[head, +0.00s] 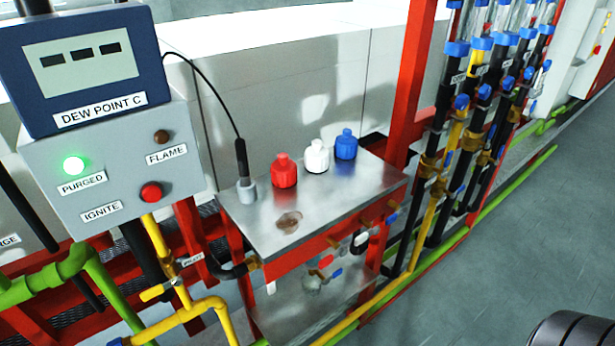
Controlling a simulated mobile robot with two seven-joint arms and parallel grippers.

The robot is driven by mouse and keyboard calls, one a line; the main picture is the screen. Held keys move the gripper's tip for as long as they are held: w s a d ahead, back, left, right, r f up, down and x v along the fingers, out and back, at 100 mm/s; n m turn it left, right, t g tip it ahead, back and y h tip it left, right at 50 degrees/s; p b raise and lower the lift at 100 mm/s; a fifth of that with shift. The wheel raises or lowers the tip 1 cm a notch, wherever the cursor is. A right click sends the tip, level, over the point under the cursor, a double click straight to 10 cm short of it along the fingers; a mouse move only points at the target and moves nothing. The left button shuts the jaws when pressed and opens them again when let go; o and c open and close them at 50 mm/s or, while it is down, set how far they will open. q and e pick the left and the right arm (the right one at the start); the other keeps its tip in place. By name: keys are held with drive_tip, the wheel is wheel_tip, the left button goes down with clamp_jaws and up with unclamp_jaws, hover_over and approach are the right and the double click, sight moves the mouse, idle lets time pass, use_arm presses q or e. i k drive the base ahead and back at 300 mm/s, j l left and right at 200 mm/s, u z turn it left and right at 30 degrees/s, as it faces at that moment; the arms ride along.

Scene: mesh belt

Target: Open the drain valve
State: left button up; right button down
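No valve carries a readable drain label, so I cannot tell for sure which one is the drain valve. Below the steel table (250,232) sit small brass valves with coloured handles. A brownish round spot (289,222), perhaps a drain opening, is on the table top.
Red (285,172), white (316,157) and blue (346,146) bottles stand on the table beside a cabled probe (242,165). A control box (115,165) with a green lamp is left. Yellow gas pipes (205,305) run low in front.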

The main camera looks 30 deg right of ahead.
sight(325, 282)
drive_tip(key=z, duration=1.2)
drive_tip(key=k+l+u, duration=0.4)
drive_tip(key=i+l, duration=0.05)
